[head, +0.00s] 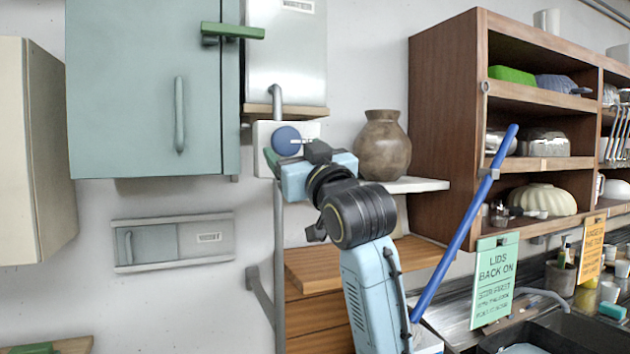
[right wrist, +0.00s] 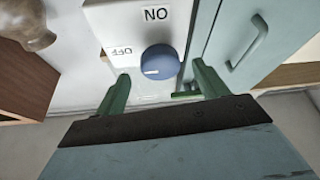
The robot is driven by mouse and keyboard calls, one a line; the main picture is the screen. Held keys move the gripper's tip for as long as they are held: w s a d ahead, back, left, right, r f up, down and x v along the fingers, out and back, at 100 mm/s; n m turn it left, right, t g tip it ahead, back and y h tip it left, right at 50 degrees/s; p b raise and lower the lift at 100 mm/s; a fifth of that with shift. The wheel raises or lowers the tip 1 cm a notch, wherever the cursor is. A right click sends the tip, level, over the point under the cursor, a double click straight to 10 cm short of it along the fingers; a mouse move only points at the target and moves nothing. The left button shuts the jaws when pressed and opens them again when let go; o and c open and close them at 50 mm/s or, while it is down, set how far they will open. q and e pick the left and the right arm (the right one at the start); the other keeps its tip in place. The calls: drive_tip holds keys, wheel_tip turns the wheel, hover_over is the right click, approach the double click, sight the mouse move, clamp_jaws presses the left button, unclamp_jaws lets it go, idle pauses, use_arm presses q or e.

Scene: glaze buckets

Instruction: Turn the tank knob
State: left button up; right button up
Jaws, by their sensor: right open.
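The tank knob (head: 286,138) is round and blue with a white mark, set on a white plate (head: 261,132) under the grey metal tank (head: 287,60). In the right wrist view the knob (right wrist: 159,62) shows upside down, its mark pointing left toward the OFF label (right wrist: 121,51); the ON label (right wrist: 156,14) is above it. My right gripper (head: 287,155) is at the knob. In the right wrist view its two green fingers (right wrist: 160,82) stand open on either side of the knob, with visible gaps. Contact cannot be told. My left gripper is not in view.
A blue-green cabinet (head: 140,90) with a green bar latch (head: 233,31) is left of the tank. A brown vase (head: 382,145) stands on a white shelf right of the knob. A grey pipe (head: 279,260) runs below. A blue pole (head: 465,220) leans beside my right arm.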

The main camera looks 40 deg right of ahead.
drive_tip(key=b+v, duration=0.2)
drive_tip(key=v, duration=0.7)
drive_tip(key=shift+w, duration=0.1)
idle(0.8)
